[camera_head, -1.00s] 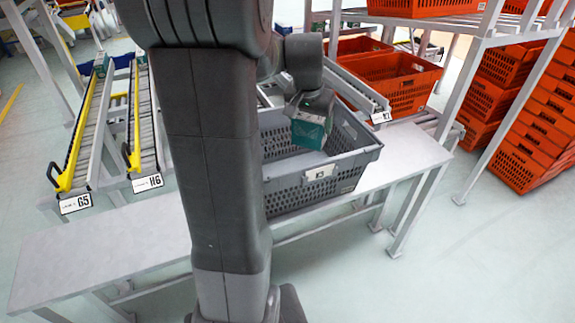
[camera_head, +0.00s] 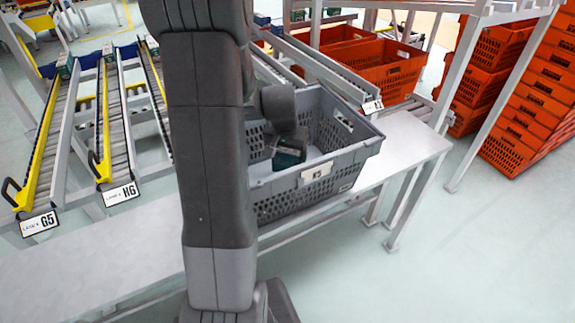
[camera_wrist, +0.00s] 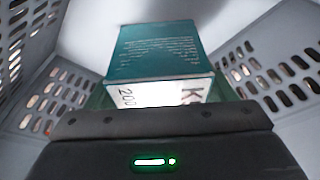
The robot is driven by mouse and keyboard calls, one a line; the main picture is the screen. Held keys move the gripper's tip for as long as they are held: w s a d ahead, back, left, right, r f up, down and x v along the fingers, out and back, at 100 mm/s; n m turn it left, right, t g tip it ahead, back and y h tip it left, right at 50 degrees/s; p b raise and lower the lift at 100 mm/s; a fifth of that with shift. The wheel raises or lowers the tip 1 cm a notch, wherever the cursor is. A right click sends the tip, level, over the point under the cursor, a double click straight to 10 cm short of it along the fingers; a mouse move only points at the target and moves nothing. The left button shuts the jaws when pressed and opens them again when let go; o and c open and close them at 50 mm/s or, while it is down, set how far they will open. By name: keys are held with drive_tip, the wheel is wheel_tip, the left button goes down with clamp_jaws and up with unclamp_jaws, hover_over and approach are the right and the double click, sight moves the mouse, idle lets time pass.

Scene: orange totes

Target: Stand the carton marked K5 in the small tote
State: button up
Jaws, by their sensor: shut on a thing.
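The carton (camera_head: 288,158) is teal with a white label band. In the wrist view the carton (camera_wrist: 160,55) shows printed text, a "K" and "200" on the band; the rest of the mark is hidden by my gripper. My gripper (camera_head: 283,138) is shut on the carton and reaches down inside the small grey tote (camera_head: 318,172), whose front label reads K5. The tote's slotted walls rise on both sides in the wrist view (camera_wrist: 262,75). I cannot tell whether the carton touches the tote floor.
The tote stands on a light grey bench (camera_head: 412,155). Roller lanes marked G5 (camera_head: 40,222) and H6 (camera_head: 118,193) lie at left. Orange totes (camera_head: 395,75) sit behind, with stacked ones (camera_head: 535,115) at right. The bench right of the tote is clear.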

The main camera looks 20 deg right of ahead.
sight(288, 164)
drive_tip(key=shift+f, duration=2.25)
drive_tip(key=shift+f, duration=0.1)
drive_tip(key=shift+f+b, duration=0.2)
drive_tip(key=shift+b, duration=0.15)
drive_tip(key=o, duration=1.1)
drive_tip(key=shift+r, duration=0.1)
